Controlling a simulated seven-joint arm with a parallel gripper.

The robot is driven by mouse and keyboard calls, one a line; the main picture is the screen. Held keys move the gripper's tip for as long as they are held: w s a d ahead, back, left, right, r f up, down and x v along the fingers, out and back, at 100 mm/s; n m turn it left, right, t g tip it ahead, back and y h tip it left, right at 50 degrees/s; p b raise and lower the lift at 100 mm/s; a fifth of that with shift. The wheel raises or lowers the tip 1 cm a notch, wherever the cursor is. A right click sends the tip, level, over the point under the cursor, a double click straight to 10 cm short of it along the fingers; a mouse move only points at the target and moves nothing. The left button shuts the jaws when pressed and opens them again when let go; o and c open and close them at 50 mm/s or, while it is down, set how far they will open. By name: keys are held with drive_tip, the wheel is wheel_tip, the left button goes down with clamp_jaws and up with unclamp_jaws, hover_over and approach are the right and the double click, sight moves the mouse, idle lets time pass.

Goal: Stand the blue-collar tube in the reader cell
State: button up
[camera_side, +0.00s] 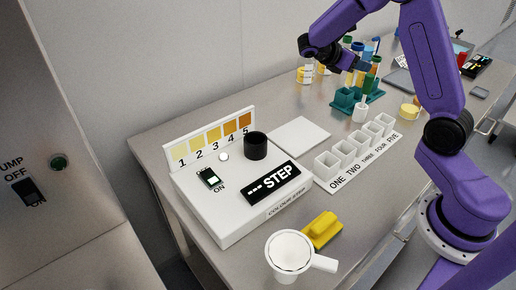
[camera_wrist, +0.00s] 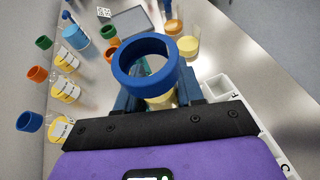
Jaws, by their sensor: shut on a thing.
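In the wrist view my gripper (camera_wrist: 155,92) is shut on a tube with a thick blue collar (camera_wrist: 122,60). The collar faces the camera and hides most of the tube below. In the side view my gripper (camera_side: 363,66) is at the teal rack (camera_side: 343,97), among upright tubes; I cannot tell there whether the held tube is clear of the rack. A black open cylinder, seemingly the reader cell (camera_side: 256,150), stands on the white colour-step console (camera_side: 215,227), well to the left of and nearer than my gripper. Its inside looks dark.
White cups in a numbered row (camera_side: 347,152) and a flat white plate (camera_side: 299,134) lie between the rack and console. A yellow block (camera_side: 322,229) and a white handled cup (camera_side: 289,257) stand in front.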

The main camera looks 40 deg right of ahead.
drive_tip(key=s+a+f+m+g+y, duration=0.3)
drive_tip(key=a+f+m+g+y, duration=0.15)
drive_tip(key=a+m+y, duration=0.45)
drive_tip(key=s+a+f+m+g+y, duration=0.3)
drive_tip(key=a+m+g+y, duration=0.3)
drive_tip(key=a, duration=0.6)
drive_tip(key=w+a+r+m+t+y, duration=0.4)
drive_tip(key=a+m+t+y, duration=0.25)
drive_tip(key=a+m, duration=0.25)
drive_tip(key=w+a+r+m+t+y, duration=0.45)
drive_tip(key=a+m+t, duration=0.25)
drive_tip(key=a+m, duration=0.2)
drive_tip(key=shift+t, duration=0.3)
drive_tip(key=shift+s+f, duration=0.15)
drive_tip(key=shift+f, duration=1.95)
drive_tip(key=shift+s+f, duration=0.1)
drive_tip(key=shift+f, duration=2)
drive_tip(key=shift+f, duration=0.1)
drive_tip(key=o, duration=1)
